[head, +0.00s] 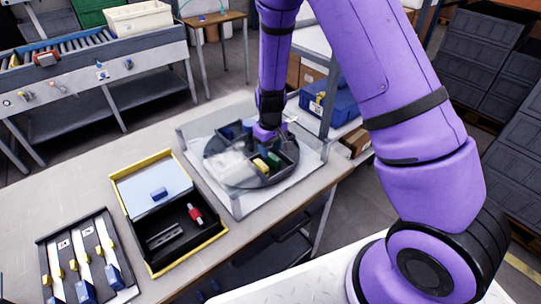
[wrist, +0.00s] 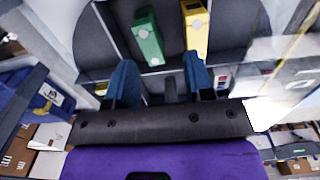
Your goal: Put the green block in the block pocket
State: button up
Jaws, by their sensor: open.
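The green block (head: 274,160) stands in a compartment of the round dark tray (head: 213,146), beside a yellow block (head: 261,166). In the wrist view the green block (wrist: 148,38) lies ahead of my gripper (wrist: 160,80), left of the yellow block (wrist: 196,28). My gripper's two blue fingers are apart with nothing between them; it is over the far part of the tray, and the green block is beyond the fingertips. The yellow-rimmed box (head: 123,213) stands left of the tray. I cannot tell which recess is the block pocket.
Clear panels (head: 232,199) surround the round tray. A dark rack (head: 46,250) with several yellow and blue pieces stands front left. Bare table lies behind the box.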

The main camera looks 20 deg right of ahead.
notch_tip(320, 180, up, 10)
notch_tip(320, 180, up, 19)
jog(key=m+t+y, duration=0.1)
jog(key=m+t, duration=0.1)
send_over(271, 158)
jog(key=s+d, duration=0.3)
jog(key=s, duration=0.7)
jog(key=s+d+r+t, duration=0.1)
jog(key=s+r, duration=0.2)
jog(key=s, duration=0.3)
jog(key=s+d+r+m+t, duration=0.1)
jog(key=s+r, duration=0.2)
jog(key=s, duration=0.4)
jog(key=s+d+r+t+h, duration=0.1)
jog(key=s+r, duration=0.2)
jog(key=s, duration=0.3)
jog(key=shift+s+d+r+m, duration=0.2)
jog(key=shift+d+r+m, duration=0.1)
jog(key=shift+d, duration=0.05)
